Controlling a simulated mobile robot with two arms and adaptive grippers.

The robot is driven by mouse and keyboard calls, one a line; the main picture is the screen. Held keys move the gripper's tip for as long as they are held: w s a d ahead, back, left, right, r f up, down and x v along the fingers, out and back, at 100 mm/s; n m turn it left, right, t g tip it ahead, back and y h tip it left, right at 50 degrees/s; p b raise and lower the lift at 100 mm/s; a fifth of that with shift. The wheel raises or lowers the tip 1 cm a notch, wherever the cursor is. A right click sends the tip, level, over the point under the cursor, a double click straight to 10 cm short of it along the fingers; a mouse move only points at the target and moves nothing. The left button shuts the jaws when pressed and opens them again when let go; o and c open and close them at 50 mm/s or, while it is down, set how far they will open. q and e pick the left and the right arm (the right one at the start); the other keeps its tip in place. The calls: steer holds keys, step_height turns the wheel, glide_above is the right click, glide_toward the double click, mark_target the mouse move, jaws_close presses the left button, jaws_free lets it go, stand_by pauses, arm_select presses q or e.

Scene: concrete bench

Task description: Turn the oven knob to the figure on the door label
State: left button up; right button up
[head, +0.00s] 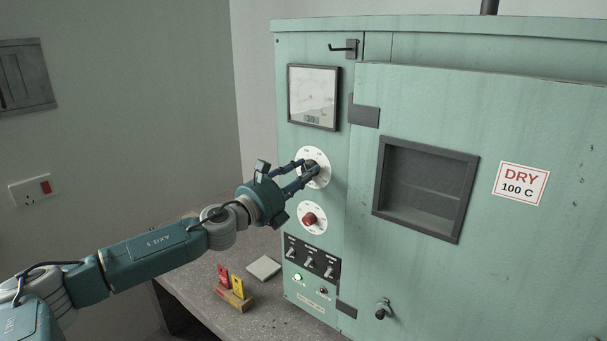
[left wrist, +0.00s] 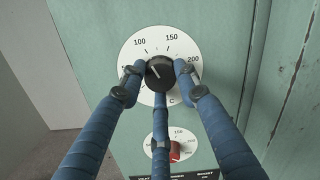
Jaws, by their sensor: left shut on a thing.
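The green oven (head: 330,200) carries a white temperature dial (head: 326,157) with a dark knob (head: 309,164) in its middle. In the left wrist view the black knob (left wrist: 158,72) sits on the dial plate (left wrist: 155,42), marked 100, 150 and 200. A short pale line on the knob points up and left, roughly toward the 100. The door label (head: 521,184) reads "DRY 100 C". My left gripper (head: 308,170) is shut on the black knob; its blue fingers (left wrist: 158,85) surround it. My right gripper is not in view.
Below is a second dial with a red knob (head: 309,219), then a black panel of toggle switches (head: 310,258) and a lit green lamp (head: 298,277). Red and yellow tags in a wooden block (head: 233,298) and a pale square tile (head: 263,268) are on the bench.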

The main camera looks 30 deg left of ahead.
arm_select(q)
steer(key=o, duration=1.2)
steer(key=shift+a+r, duration=0.15)
steer(key=shift+r, duration=0.15)
steer(key=shift+c, duration=0.2)
steer(key=shift+f, duration=0.2)
steer(key=s+a, duration=0.1)
steer(key=s, duration=1.1)
steer(key=shift+f, duration=0.45)
